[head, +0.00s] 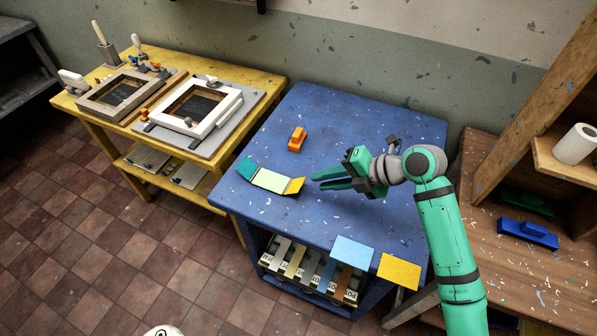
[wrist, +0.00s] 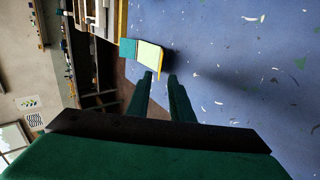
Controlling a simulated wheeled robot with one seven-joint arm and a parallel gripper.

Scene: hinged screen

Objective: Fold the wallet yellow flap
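The wallet (head: 269,181) lies on the blue table near its left front edge, with a pale green middle panel, a teal flap (head: 246,168) on the left and a yellow flap (head: 295,186) on the right. Both flaps look tilted up from the middle. My gripper (head: 312,183) is just right of the yellow flap, its green fingers pointing left at it, apart and empty. In the wrist view the wallet's pale panel (wrist: 149,55) is beyond the fingertips (wrist: 160,76), with the yellow flap (wrist: 162,62) seen as a thin edge. Whether a fingertip touches it I cannot tell.
An orange object (head: 297,139) stands on the blue table (head: 340,115) behind the wallet. Blue (head: 352,252) and yellow (head: 399,271) sheets are at the table's front edge. A yellow table (head: 240,84) with framed screens stands left. The blue table's back is mostly clear.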

